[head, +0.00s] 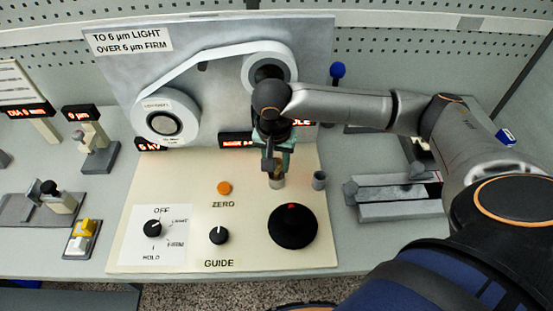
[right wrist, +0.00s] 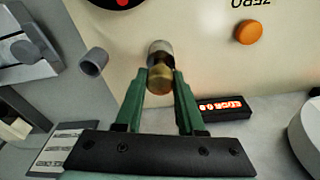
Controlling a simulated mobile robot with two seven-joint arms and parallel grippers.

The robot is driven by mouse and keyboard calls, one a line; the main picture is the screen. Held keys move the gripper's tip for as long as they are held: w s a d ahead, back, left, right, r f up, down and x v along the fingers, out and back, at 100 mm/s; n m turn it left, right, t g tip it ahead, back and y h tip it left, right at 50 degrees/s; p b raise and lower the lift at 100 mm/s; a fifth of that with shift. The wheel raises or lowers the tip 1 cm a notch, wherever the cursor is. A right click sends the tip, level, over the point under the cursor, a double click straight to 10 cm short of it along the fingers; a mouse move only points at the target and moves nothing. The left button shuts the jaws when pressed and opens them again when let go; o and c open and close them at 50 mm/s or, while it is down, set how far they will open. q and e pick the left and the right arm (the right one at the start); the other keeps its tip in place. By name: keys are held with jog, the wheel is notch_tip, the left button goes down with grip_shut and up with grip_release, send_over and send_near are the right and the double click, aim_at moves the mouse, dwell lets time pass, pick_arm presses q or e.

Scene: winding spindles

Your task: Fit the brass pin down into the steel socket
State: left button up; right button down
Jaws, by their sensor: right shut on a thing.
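My right gripper (head: 274,165) points down over the cream panel, its green fingers shut on the brass pin (right wrist: 160,79). In the right wrist view, a bright steel socket (right wrist: 160,47) shows right at the far end of the pin, in line with it. The pin's lower end is hidden, so I cannot tell whether it is inside the socket or only over it. In the head view, the socket (head: 277,184) shows just below the fingertips. My left gripper is not in view.
A hollow grey cylinder (head: 319,180) stands to the right of the socket and also shows in the right wrist view (right wrist: 93,61). A black knob (head: 293,227) and an orange button (head: 224,188) are on the panel nearby. Grey blocks (head: 400,200) lie farther right.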

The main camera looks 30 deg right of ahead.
jog(key=shift+f, duration=0.35)
jog(key=shift+c, duration=2.2)
grip_release()
notch_tip(320, 180, up, 12)
jog(key=s+a, duration=0.1)
jog(key=shift+s+a+r+p, duration=0.15)
jog(key=shift+a+p, duration=0.05)
jog(key=shift+p, duration=0.15)
jog(key=shift+s, duration=0.1)
